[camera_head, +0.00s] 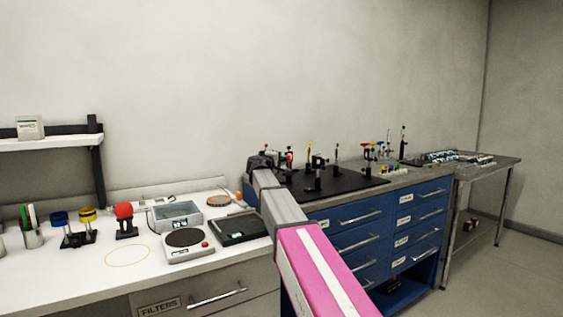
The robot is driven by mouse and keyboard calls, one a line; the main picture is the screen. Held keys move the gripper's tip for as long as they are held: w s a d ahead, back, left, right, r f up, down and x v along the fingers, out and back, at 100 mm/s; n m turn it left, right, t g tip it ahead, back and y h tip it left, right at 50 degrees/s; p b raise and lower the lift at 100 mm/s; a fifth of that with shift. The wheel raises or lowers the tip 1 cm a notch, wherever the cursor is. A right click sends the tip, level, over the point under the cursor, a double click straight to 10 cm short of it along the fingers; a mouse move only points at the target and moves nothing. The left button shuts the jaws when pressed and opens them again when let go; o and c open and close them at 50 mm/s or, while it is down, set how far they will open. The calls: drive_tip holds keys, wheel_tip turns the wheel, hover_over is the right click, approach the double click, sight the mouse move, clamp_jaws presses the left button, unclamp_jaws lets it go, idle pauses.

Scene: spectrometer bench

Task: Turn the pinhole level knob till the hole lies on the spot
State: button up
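My arm reaches up from the bottom right to the near left part of a black optics board (345,186) on the blue-drawer bench. My gripper (263,160) is at its far end, dark and small, beside the optics mounts; its fingers cannot be made out. Several small mounts on posts stand on the board, with red, yellow and green tops. I cannot tell which one carries the pinhole level knob. The hole and the spot are too small to see or are hidden.
A white bench at left holds a round-plated device (184,238), a black tray (238,229), a clear-lidded box (177,214), a red ball on a stand (124,211) and a pen cup (32,236). A metal table (490,162) stands at right. Free floor lies at lower right.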

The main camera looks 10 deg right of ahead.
drive_tip(key=o, duration=0.4)
drive_tip(key=v, duration=1)
drive_tip(key=shift+s+a, duration=0.25)
drive_tip(key=shift+a, duration=0.05)
